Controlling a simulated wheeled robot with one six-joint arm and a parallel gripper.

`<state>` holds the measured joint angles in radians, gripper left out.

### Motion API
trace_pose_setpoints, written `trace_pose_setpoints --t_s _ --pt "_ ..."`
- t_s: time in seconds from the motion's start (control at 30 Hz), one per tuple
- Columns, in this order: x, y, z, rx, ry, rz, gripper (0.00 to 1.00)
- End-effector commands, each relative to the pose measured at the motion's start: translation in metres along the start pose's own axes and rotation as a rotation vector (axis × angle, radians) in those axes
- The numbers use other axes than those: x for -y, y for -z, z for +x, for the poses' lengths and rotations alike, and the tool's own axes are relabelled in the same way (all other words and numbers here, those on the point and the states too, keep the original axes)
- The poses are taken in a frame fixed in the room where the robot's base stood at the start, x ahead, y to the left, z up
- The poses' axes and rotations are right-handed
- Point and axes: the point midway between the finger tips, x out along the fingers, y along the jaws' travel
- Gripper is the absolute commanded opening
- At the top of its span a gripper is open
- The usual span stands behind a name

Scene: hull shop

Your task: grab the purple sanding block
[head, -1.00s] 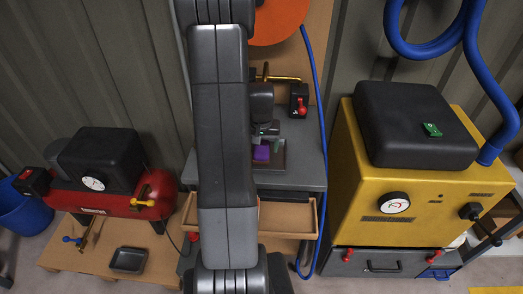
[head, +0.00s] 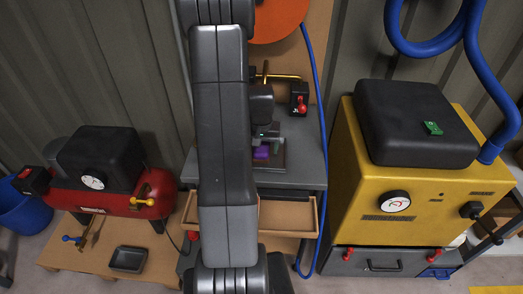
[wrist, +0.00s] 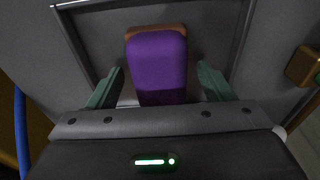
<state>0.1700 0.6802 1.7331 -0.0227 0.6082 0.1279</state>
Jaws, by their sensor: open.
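The purple sanding block (wrist: 158,66) lies in the wrist view between the two green fingers of my gripper (wrist: 160,88), with a gap showing on each side. It has a brown edge along its far end. My gripper is open around it, and its near end is hidden behind the gripper body. In the head view the purple block (head: 262,152) shows as a small patch just below my gripper (head: 266,142), partly covered by it. The block rests in a shallow dark tray (head: 276,168) on the grey bench top.
A red-handled switch box (head: 299,98) and a brass pipe stand behind the bench (head: 305,172). A blue hose (head: 321,190) runs down its right side. A yellow machine (head: 400,200) stands right, a red compressor (head: 105,200) left. An open wooden drawer (head: 288,214) juts out below.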

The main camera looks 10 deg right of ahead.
Motion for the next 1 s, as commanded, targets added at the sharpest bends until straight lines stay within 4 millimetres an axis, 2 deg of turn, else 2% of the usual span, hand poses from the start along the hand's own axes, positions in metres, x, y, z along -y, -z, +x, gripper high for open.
trace_pose_setpoints --t_s 0.2,0.4,0.5,0.77,0.87,1.0 --pt "0.0 0.0 0.0 0.0 0.0 0.0 0.75" --pt "0.0 0.0 0.0 0.0 0.0 0.0 0.35" --pt "0.0 0.0 0.0 0.0 0.0 0.0 0.21" --pt "0.0 0.001 -0.003 0.0 0.0 0.0 0.21" --pt "0.0 0.002 -0.01 -0.001 0.0 0.0 0.21" --pt "0.0 0.005 -0.034 -0.006 0.001 0.0 0.21"
